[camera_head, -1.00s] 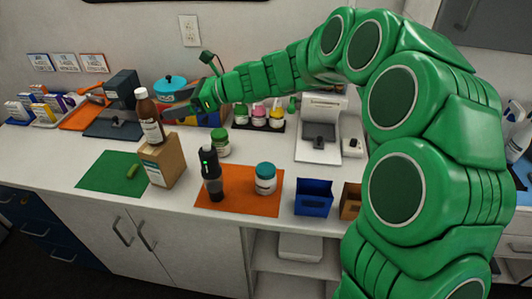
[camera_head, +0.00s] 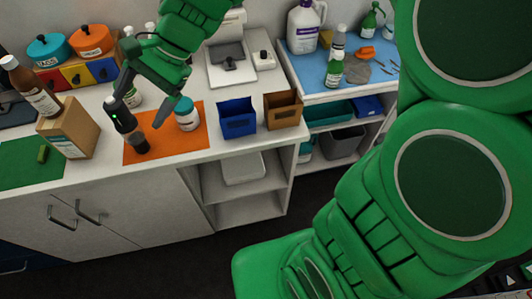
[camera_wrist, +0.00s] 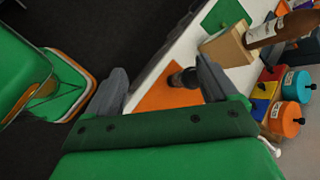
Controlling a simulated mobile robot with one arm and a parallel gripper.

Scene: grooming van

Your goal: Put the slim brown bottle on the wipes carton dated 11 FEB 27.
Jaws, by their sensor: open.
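The slim brown bottle (camera_head: 38,92) has a white label and stands upright on top of a tan carton (camera_head: 72,128). The carton has a white label on its front; its date is too small to read. In the wrist view, the bottle (camera_wrist: 275,30) rests with its base on the carton (camera_wrist: 230,48). My gripper (camera_head: 148,108) is open and empty, to the right of the bottle and apart from it, over the orange mat. The wrist view also shows the gripper's spread fingers (camera_wrist: 160,88) with nothing held between them.
Blue (camera_head: 237,122) and brown (camera_head: 283,111) open boxes stand to the right. A green mat (camera_head: 20,170) lies at left. Open shelves are below.

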